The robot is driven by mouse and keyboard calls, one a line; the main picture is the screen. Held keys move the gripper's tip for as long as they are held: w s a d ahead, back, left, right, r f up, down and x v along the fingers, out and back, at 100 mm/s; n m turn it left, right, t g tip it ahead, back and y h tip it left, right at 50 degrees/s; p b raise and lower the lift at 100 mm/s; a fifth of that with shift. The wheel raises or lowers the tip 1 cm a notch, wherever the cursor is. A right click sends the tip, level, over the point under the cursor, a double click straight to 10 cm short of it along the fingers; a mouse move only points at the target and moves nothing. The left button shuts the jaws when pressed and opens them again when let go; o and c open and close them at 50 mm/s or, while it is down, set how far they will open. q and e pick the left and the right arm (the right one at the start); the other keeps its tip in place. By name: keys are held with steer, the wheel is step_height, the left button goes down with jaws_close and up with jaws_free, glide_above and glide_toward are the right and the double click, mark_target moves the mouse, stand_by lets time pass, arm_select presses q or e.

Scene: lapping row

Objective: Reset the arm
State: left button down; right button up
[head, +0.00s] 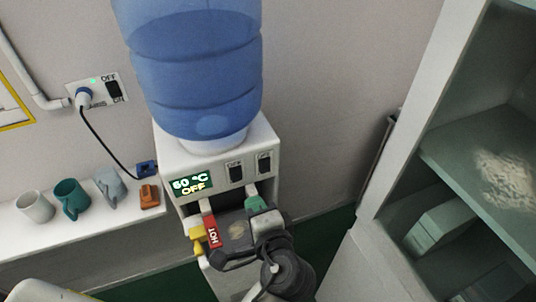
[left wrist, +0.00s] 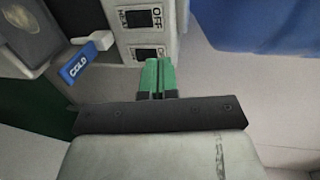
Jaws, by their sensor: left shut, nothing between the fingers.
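My left gripper (head: 256,203) is in front of the white water dispenser (head: 185,150), below its two black switches (head: 235,170). Its green fingertips are together and empty; they also show in the left wrist view (left wrist: 158,77), near the dispenser's front panel with a switch (left wrist: 140,18) marked OFF. Whether the tips touch the panel I cannot tell. In the left wrist view the blue COLD tap label (left wrist: 76,68) is to the left of the fingers. The red HOT tap label (head: 212,232) is left of the gripper in the head view. My right gripper is not in view.
A blue water bottle (head: 195,70) stands on the dispenser. Left is a shelf (head: 100,228) with mugs (head: 71,198). A wall outlet (head: 97,90) holds a plug. An open cabinet (head: 425,110) stands right.

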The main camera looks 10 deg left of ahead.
arm_select(q)
steer(key=s+a+f+n+g+h, duration=0.5)
steer(key=s+f, duration=0.1)
steer(key=s, duration=0.2)
steer(key=s+a+f+n+g+h, duration=0.4)
steer(key=s+a+f+g, duration=0.15)
steer(key=s, duration=0.25)
steer(key=s+f+x, duration=0.1)
steer(key=s+x, duration=0.2)
steer(key=x, duration=1)
steer(key=s+x, duration=0.3)
steer(key=x, duration=1)
steer(key=s+a+f+g, duration=0.1)
steer(key=s+a+f, duration=0.2)
steer(key=s+f, duration=1.2)
steer(key=shift+s+f, duration=0.15)
steer(key=shift+s, duration=0.4)
